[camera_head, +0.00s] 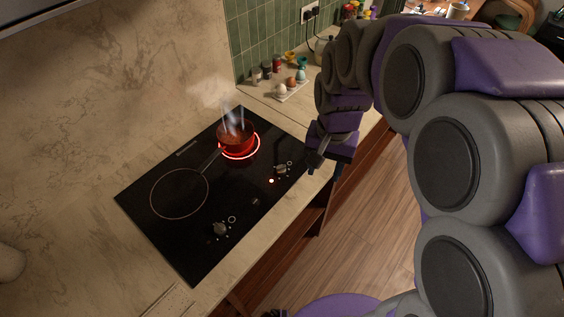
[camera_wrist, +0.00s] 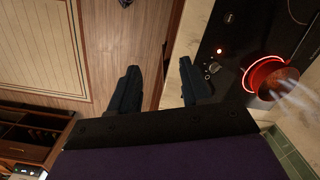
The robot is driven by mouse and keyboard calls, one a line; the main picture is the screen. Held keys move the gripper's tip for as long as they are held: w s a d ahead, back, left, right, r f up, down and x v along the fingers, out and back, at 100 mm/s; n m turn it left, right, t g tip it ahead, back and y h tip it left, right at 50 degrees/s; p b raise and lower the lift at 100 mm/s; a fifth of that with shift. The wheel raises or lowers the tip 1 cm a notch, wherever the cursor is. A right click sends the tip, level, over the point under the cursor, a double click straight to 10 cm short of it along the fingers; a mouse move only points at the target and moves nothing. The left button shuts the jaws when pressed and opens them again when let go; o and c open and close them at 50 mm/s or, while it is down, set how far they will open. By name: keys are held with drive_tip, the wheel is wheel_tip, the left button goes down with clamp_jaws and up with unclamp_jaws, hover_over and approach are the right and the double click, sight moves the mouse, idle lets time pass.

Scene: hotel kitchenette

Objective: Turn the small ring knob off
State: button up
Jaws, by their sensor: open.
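The black cooktop (camera_head: 240,195) has a glowing red small ring (camera_head: 257,150) with a steaming pan (camera_head: 236,135) on it. The small ring knob (camera_head: 280,169) stands near the cooktop's right edge, beside a lit red dot (camera_head: 271,181). In the wrist view the knob (camera_wrist: 212,68) lies just right of the right finger, and the glowing ring (camera_wrist: 247,75) is farther right. My gripper (camera_head: 326,167) is open and empty, over the counter's front edge to the right of the knob. Its two fingers (camera_wrist: 158,72) are apart, with floor and counter edge showing between them.
A second knob (camera_head: 220,229) sits by the large unlit ring (camera_head: 180,193). The wooden floor (camera_head: 365,215) in front of the cabinets is clear.

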sight(282, 166)
drive_tip(key=w+a+f+m+t, duration=0.1)
drive_tip(key=w+a+f+m, duration=0.15)
drive_tip(key=w+a, duration=0.45)
drive_tip(key=w+a+f+m, duration=0.15)
drive_tip(key=w+f, duration=0.25)
drive_tip(key=w, duration=0.6)
drive_tip(key=f, duration=0.5)
drive_tip(key=a+f+b, duration=0.1)
drive_tip(key=f, duration=0.5)
drive_tip(key=w+f+b, duration=0.1)
drive_tip(key=f, duration=0.5)
drive_tip(key=shift+a+f, duration=0.2)
drive_tip(key=shift+a, duration=0.05)
drive_tip(key=c, duration=0.8)
drive_tip(key=shift+o, duration=0.2)
drive_tip(key=shift+n, duration=0.4)
